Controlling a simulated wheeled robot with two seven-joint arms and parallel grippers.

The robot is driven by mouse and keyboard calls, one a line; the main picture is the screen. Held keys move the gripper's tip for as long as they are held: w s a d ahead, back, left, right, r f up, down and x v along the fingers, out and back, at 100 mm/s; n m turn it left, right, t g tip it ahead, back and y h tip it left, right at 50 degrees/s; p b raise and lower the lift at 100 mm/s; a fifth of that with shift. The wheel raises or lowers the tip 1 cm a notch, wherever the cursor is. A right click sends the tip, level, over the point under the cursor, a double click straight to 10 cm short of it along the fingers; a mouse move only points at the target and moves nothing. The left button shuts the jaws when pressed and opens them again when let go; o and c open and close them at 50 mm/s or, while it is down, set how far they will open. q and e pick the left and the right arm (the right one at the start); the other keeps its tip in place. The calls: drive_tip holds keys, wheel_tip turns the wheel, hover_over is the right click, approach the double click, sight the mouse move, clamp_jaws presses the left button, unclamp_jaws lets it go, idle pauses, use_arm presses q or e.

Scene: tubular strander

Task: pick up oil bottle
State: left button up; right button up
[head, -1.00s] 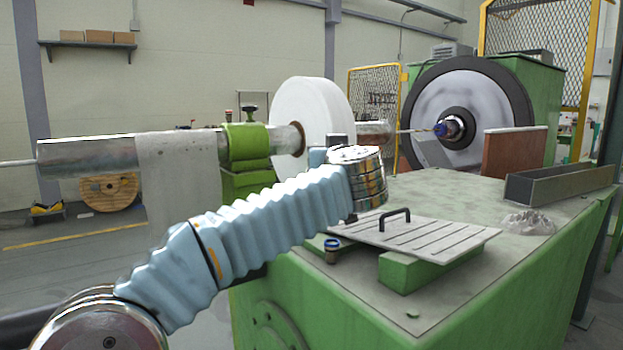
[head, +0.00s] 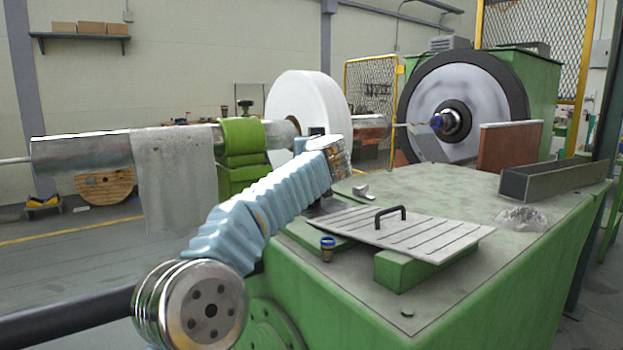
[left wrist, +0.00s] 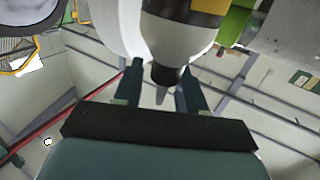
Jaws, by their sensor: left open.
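The oil bottle (left wrist: 180,38) shows in the left wrist view as a white body with a dark and yellow label, a black cap and a grey nozzle. My left gripper (left wrist: 160,67) is open, with a finger on each side of the cap and nozzle. I cannot tell whether the fingers touch the bottle. In the head view my left arm reaches over the green machine's near left edge, and its wrist hides the bottle and the fingers. My right gripper is not in view.
A large white reel (head: 313,100) and a metal shaft (head: 80,154) stand behind the arm. A metal channel (head: 555,180) is at right.

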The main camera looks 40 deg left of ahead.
use_arm(q)
clamp_jaws()
drive_tip(key=shift+r, duration=0.15)
idle(0.4)
